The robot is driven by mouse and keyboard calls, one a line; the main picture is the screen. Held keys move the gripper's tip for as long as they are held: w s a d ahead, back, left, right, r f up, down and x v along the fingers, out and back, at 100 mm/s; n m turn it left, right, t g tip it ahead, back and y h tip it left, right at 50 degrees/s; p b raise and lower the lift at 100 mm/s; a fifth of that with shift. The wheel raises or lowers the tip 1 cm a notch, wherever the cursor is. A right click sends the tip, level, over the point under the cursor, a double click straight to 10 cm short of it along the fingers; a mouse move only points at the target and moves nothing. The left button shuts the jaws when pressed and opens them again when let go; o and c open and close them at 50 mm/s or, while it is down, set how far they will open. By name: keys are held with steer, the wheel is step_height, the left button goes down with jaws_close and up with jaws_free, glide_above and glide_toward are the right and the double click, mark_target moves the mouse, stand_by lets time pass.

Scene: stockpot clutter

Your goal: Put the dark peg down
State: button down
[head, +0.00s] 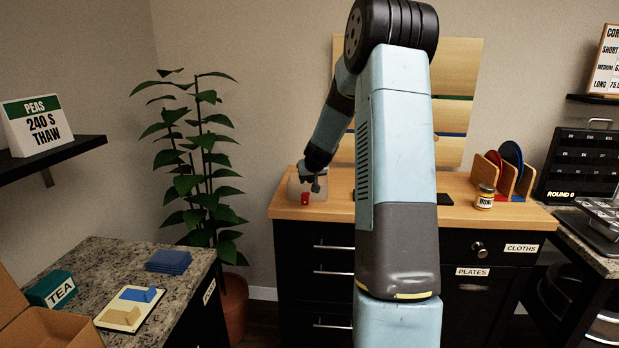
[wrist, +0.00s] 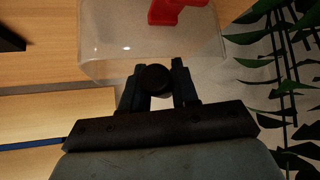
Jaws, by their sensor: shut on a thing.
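My gripper (head: 313,174) is over the left end of the wooden counter in the head view. It is shut on the dark peg (wrist: 154,80), whose round end shows between the two fingers in the wrist view. The peg (head: 316,187) looks small and dark below the gripper in the head view. A clear box (wrist: 110,55) lies just beyond the fingertips and holds a red piece (wrist: 172,12). The box (head: 293,187) and red piece (head: 305,199) also show in the head view. I cannot tell whether the peg is over the box or touches it.
The wooden counter (head: 460,214) carries a labelled jar (head: 485,197) and a rack with plates (head: 512,154) at right. A leafy plant (head: 200,165) stands left of the counter. A stone-topped table (head: 88,262) holds a tea box (head: 50,289). My arm hides the counter's middle.

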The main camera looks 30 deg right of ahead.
steer(key=c, duration=0.8)
jaws_free()
steer(key=shift+c, duration=0.2)
steer(key=shift+r, duration=0.1)
